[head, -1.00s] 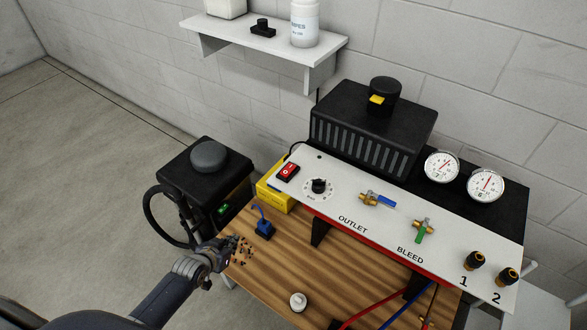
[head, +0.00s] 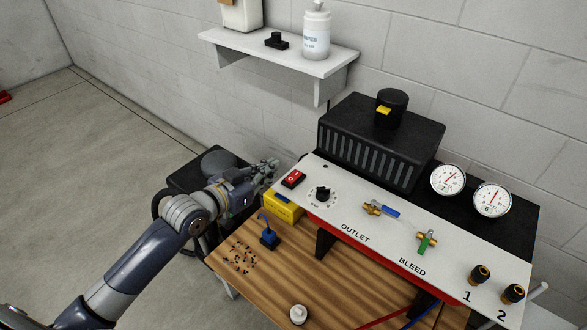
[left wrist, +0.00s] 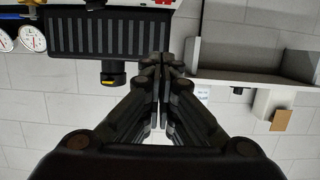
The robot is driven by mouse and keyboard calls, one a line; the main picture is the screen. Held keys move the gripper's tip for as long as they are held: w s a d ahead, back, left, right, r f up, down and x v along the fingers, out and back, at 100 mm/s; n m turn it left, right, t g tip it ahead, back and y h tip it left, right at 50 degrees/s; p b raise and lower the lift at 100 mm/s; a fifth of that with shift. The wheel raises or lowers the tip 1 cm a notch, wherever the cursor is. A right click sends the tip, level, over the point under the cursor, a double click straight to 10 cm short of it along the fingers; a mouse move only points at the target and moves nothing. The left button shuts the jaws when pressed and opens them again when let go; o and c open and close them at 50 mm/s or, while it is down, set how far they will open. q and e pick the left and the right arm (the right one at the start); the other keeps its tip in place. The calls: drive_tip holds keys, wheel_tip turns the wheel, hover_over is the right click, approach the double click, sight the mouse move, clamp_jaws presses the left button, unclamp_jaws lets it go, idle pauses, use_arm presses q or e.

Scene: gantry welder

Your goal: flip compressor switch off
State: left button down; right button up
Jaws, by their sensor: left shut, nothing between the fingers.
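The red rocker switch (head: 293,179) sits at the left end of the white panel (head: 340,229) on the black compressor unit. My left gripper (head: 272,166) is shut and empty. In the head view it appears just left of the switch and a little above it, apart from it. In the left wrist view the shut fingers (left wrist: 162,62) point toward the black ribbed housing (left wrist: 95,34); the switch cannot be made out there. The right gripper is not in view.
A yellow box (head: 284,206) and a blue item (head: 268,238) are near the panel's left end. A dial (head: 322,194), valves and gauges (head: 448,179) fill the panel to the right.

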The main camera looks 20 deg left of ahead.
use_arm(q)
drive_tip(key=p, duration=0.1)
hover_over(293, 177)
drive_tip(key=shift+s+a+f, duration=0.1)
drive_tip(key=shift+s+f, duration=0.1)
drive_tip(key=shift+f, duration=0.9)
drive_tip(key=f, duration=0.3)
drive_tip(key=shift+w+f+p, duration=0.15)
drive_tip(key=shift+w+p, duration=0.1)
drive_tip(key=shift+p, duration=0.05)
drive_tip(key=shift+f, duration=0.5)
